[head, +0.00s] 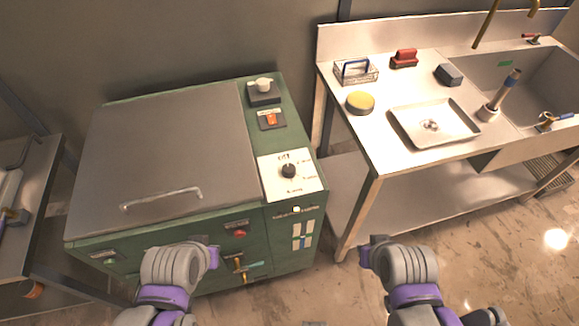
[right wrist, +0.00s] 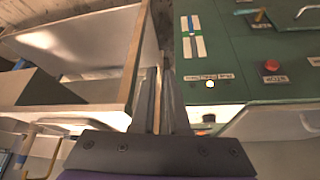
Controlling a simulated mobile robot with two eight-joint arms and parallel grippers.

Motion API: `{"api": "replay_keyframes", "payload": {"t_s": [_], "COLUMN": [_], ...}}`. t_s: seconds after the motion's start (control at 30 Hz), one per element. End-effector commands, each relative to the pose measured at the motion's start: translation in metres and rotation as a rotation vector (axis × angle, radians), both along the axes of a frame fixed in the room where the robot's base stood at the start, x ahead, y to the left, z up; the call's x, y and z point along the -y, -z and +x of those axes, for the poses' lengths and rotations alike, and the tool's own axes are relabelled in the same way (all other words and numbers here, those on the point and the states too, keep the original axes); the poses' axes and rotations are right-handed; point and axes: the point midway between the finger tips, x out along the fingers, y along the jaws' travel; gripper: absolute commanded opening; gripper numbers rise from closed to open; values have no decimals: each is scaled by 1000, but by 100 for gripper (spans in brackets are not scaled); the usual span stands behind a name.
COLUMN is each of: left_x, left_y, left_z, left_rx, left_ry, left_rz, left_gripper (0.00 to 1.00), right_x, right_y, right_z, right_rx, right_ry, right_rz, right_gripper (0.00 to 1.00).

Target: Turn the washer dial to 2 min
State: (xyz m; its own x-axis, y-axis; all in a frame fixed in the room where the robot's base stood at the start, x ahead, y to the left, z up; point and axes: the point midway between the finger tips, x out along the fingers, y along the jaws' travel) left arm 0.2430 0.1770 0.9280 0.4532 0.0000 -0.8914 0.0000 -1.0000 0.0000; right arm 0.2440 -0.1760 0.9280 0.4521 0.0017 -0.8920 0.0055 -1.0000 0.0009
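The washer is a green cabinet (head: 90,246) with a grey lid, left of centre in the head view. Its dial (head: 289,171) is a black knob on a white plate (head: 272,184) marked OFF at the top, with small labels right and below. I cannot tell where its pointer stands. In the right wrist view the plate (right wrist: 235,122) is partly behind my gripper, with a dark knob at its edge. My right gripper (right wrist: 161,85) has its fingers close together, nothing between them. My left gripper (head: 213,257) is before the washer front; its fingers are not clear. Neither touches the dial.
A red button (head: 240,234) and a brass-coloured valve (head: 241,268) sit on the washer front. An orange switch (head: 271,118) and a pale knob (head: 264,83) are behind the dial. A steel sink table (head: 380,180) stands right, across a narrow gap.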

Motion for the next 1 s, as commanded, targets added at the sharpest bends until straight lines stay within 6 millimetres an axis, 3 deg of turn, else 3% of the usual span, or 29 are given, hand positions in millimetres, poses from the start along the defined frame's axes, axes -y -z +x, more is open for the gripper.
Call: {"api": "replay_keyframes", "payload": {"t_s": [0.03, 0.17, 0.37, 0.5, 0.7, 1.0], "left_x": [0, 0, 0, 0, 0, 0], "left_y": [2, 11, 33, 47, 59, 63], "left_z": [-1, -3, -9, -12, -14, -14], "left_rx": [-1, -6, -17, -22, -27, -28], "left_ry": [0, 0, 0, 0, 0, 0], "left_rz": [0, 0, 0, 0, 0, 0], "left_gripper": [0, 0, 0, 0, 0, 0], "right_x": [-2, -14, -52, -85, -123, -141], "right_y": [-2, -18, -53, -68, -75, -67], "right_z": [4, 31, 108, 162, 215, 234], "right_rx": [-4, -29, -80, -92, -82, -70], "right_ry": [-15, -122, -444, -684, -943, -1046], "right_rz": [-1, -12, -34, -39, -39, -38], "right_gripper": [23, 47, 80, 80, 80, 80]}}
